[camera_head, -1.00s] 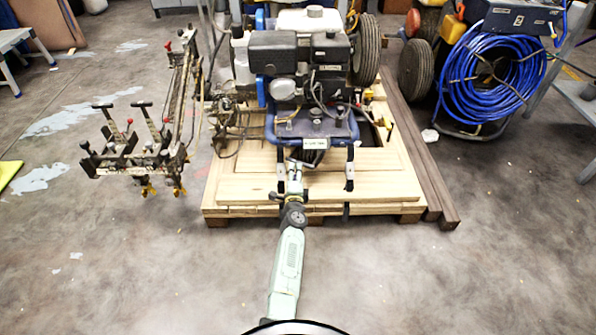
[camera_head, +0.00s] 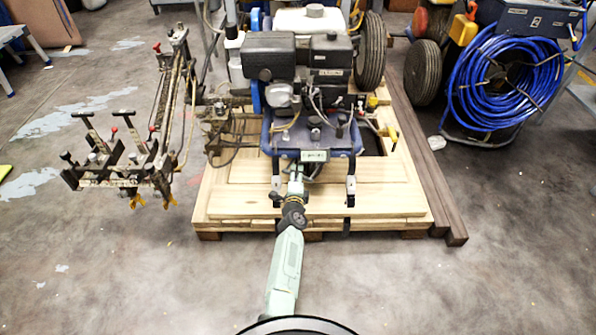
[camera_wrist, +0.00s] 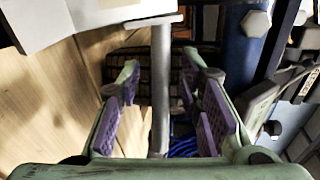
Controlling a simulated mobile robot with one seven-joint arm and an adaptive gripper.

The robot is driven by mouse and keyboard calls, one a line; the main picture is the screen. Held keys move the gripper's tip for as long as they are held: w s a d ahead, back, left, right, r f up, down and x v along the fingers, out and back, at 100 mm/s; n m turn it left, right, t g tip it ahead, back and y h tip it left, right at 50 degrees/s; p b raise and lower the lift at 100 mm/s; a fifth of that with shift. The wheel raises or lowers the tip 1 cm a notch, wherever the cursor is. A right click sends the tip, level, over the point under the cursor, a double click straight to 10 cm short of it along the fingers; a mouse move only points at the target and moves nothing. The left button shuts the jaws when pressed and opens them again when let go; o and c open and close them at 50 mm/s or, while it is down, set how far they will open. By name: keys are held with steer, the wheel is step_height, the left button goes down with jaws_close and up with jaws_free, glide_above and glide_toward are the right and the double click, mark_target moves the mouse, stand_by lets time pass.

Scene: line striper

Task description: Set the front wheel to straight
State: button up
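The line striper (camera_head: 300,80), with a blue frame and an engine, stands on a wooden pallet (camera_head: 245,205). My arm reaches from the bottom middle to the machine's near end, and my gripper (camera_head: 296,180) is low under the blue frame. In the wrist view my gripper (camera_wrist: 163,112) has green fingers with purple pads, spread apart. A grey metal rod (camera_wrist: 161,85) stands upright between the pads, with a gap showing at each side. A flat plate lies across its top. I cannot make out the front wheel or its angle for certain; the machine's front is partly hidden.
A bracket arm with levers (camera_head: 115,165) sticks out to the left of the striper. A large black tyre (camera_head: 370,55) shows behind at the right. A blue hose reel (camera_head: 505,80) stands at the right, beside dark beams (camera_head: 430,165). The near floor is clear at both sides.

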steer(key=shift+w, duration=0.1)
steer(key=shift+c, duration=0.2)
jaws_close()
stand_by(0.7)
